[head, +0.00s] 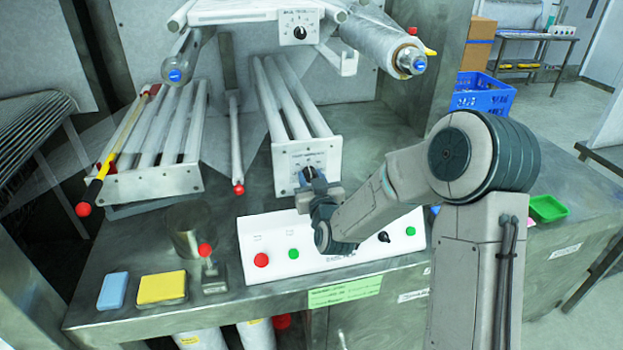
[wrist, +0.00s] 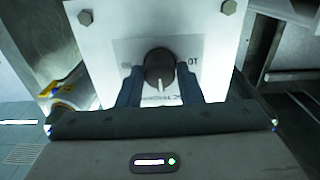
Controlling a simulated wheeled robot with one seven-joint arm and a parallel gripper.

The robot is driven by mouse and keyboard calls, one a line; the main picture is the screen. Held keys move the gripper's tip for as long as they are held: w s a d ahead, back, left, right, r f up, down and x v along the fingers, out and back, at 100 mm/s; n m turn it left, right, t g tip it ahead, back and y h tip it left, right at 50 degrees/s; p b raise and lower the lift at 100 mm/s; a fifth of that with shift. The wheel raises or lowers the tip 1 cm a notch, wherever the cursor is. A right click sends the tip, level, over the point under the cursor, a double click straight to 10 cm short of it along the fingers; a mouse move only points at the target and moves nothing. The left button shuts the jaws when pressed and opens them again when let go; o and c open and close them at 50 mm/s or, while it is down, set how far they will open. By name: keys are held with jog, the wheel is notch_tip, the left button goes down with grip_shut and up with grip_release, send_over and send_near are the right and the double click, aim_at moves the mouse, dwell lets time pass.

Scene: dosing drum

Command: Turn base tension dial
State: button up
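A dark round dial with a pale pointer line (wrist: 159,62) sits on a white end plate of the lower right roller set (head: 285,178) in the head view. Its label is partly hidden and too blurred to read surely. My gripper (wrist: 158,78) is at this dial, with one blue-grey finger on each side and narrow gaps showing. It also shows in the head view (head: 310,176), where it hides most of the dial. Another black dial (head: 300,33) is on the upper white panel, under a small label that I cannot read surely.
Below my gripper is a white control box (head: 275,240) with red and green buttons and a black knob. A red-knobbed lever (head: 208,265), a yellow sponge (head: 162,288) and a blue block (head: 113,290) are at left. A roll (head: 380,45) overhangs above.

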jog(key=shift+f+m+b, duration=0.15)
jog(key=shift+m+b, duration=0.15)
jog(key=shift+b, duration=0.35)
jog(key=shift+c, duration=0.2)
jog(key=shift+b, duration=0.45)
jog(key=m+b, duration=0.2)
jog(key=b, duration=0.1)
jog(key=shift+f+m, duration=0.15)
jog(key=shift+m, duration=0.15)
jog(key=m+b, duration=0.3)
jog(key=b, duration=0.1)
jog(key=shift+m+b, duration=0.35)
jog(key=shift+m, duration=0.05)
jog(key=shift+m+b, duration=0.8)
jog(key=shift+m, duration=0.1)
jog(key=shift+r, duration=0.2)
jog(key=o, duration=1)
jog(key=shift+c, duration=0.2)
